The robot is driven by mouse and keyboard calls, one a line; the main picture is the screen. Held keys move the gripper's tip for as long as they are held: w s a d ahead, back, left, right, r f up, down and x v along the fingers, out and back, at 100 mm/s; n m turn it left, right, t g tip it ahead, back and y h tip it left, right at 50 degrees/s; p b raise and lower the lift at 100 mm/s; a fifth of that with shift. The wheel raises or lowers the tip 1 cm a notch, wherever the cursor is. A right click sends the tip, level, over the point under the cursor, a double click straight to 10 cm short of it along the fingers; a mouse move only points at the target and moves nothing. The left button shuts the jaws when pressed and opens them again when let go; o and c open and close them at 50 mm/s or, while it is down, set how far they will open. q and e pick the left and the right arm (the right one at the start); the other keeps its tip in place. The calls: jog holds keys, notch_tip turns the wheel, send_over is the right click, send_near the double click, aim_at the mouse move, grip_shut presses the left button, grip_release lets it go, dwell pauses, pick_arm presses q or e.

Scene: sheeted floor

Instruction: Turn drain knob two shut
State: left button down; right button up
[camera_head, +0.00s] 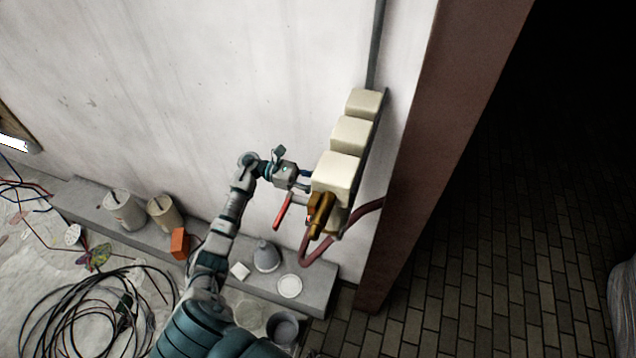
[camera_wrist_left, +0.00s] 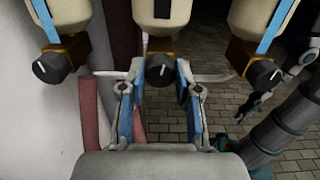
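Three dark round knobs on brass fittings sit in a row in the left wrist view: the left knob (camera_wrist_left: 53,67), middle knob (camera_wrist_left: 160,74) and right knob (camera_wrist_left: 262,73). The middle one is presumably drain knob two; its white mark is near upright. The side knobs' marks look tilted. My left gripper (camera_wrist_left: 162,84) has its blue-padded fingers apart, one on each side of the middle knob; contact is unclear. In the head view my left gripper (camera_head: 305,180) is beside the nearest cream box (camera_head: 337,172), and the knobs are mostly hidden. My right gripper (camera_wrist_left: 252,105) shows at the right, its opening unclear.
Further cream boxes (camera_head: 352,133) climb the wall behind. A red handle (camera_head: 282,212) hangs below my left gripper. A dark red hose (camera_head: 310,247) loops beneath the brass fitting (camera_head: 320,213). A grey ledge (camera_head: 318,285) holds cups and a funnel. Coiled cables (camera_head: 75,315) lie lower left.

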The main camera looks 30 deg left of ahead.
pick_arm(q)
jog(key=n+b, duration=0.2)
jog(key=shift+w+a+n, duration=0.1)
jog(key=shift+n, duration=0.3)
jog(key=c, duration=0.8)
grip_release()
jog(key=shift+a, duration=0.15)
jog(key=shift+a, duration=0.1)
jog(key=v, duration=1.2)
jog(key=shift+f, duration=0.15)
